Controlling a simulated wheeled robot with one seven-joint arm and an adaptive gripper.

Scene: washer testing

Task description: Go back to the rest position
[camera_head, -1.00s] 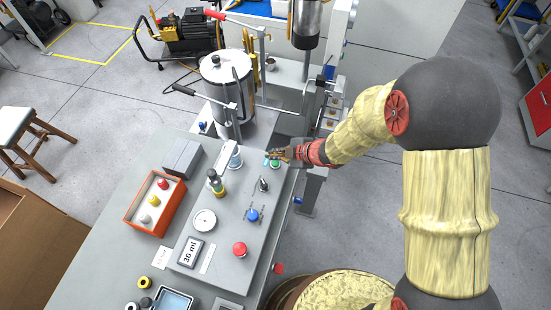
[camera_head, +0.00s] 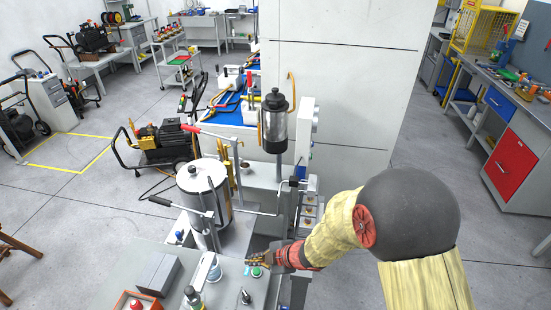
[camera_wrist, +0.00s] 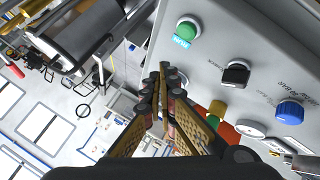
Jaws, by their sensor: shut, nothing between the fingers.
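My gripper (camera_head: 259,258) is at the far right corner of the grey control panel (camera_head: 222,292), close to the green button (camera_head: 257,272). Its fingers are together with nothing between them. In the wrist view the gripper (camera_wrist: 165,70) points past the panel's edge, with the green button (camera_wrist: 187,28) to the right of the fingertips. A black switch (camera_wrist: 236,72) and a blue knob (camera_wrist: 289,112) sit farther along the panel. In the head view I cannot tell whether the fingertips touch the panel.
A steel tank (camera_head: 204,195) with lever handles stands just behind the panel. A dark cylinder (camera_head: 275,125) rises beyond it. An orange box (camera_head: 126,302) and a grey block (camera_head: 157,272) lie on the table. Open floor (camera_head: 340,165) lies at right, before a workbench.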

